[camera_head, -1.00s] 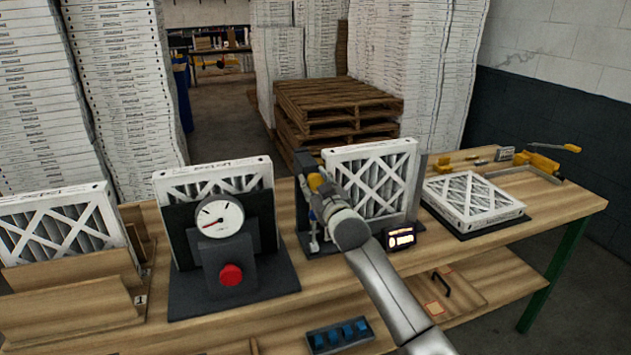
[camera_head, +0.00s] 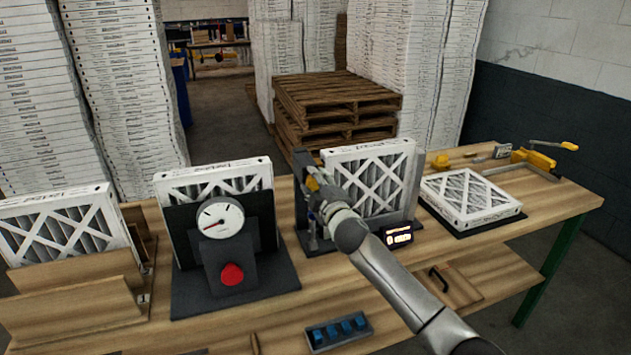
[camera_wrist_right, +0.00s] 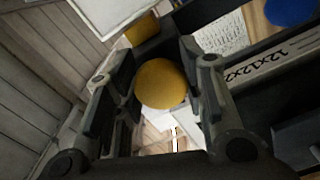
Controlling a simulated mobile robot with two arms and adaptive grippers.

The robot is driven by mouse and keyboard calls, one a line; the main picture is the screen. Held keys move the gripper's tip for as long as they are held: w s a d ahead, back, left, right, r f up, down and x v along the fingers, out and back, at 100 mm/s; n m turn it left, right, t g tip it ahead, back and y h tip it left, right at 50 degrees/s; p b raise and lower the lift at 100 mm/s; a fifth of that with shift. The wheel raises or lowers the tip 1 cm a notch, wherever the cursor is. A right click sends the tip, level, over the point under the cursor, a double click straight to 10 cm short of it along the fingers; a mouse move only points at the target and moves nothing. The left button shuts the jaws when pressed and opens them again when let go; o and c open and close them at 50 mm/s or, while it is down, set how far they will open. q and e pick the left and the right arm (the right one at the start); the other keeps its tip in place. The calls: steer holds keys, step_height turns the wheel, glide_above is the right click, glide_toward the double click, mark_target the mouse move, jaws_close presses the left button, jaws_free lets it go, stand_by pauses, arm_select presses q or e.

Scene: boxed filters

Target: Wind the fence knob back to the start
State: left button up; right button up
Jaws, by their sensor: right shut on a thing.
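The fence knob (camera_wrist_right: 162,84) is round and yellow in the right wrist view, between the two fingers of my right gripper (camera_wrist_right: 160,66). The gripper is shut on it. In the head view my right gripper (camera_head: 318,200) is at the left side of the middle fixture and hides much of the knob area. A white-framed pleated filter (camera_head: 372,178) stands upright in that fixture, beside the gripper. A small lit display (camera_head: 398,236) sits at the fixture's front right; its digits are too small to read. My left gripper is not in view.
Left of the fixture is a dial gauge (camera_head: 221,217) on a dark stand with a red button (camera_head: 232,274). Another filter (camera_head: 468,196) lies flat at right, near a yellow clamp (camera_head: 534,158).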

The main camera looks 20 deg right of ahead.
steer(key=shift+n+p, duration=0.45)
steer(key=shift+n, duration=1.45)
steer(key=o, duration=1)
steer(key=s, duration=1.2)
steer(key=shift+d, duration=0.25)
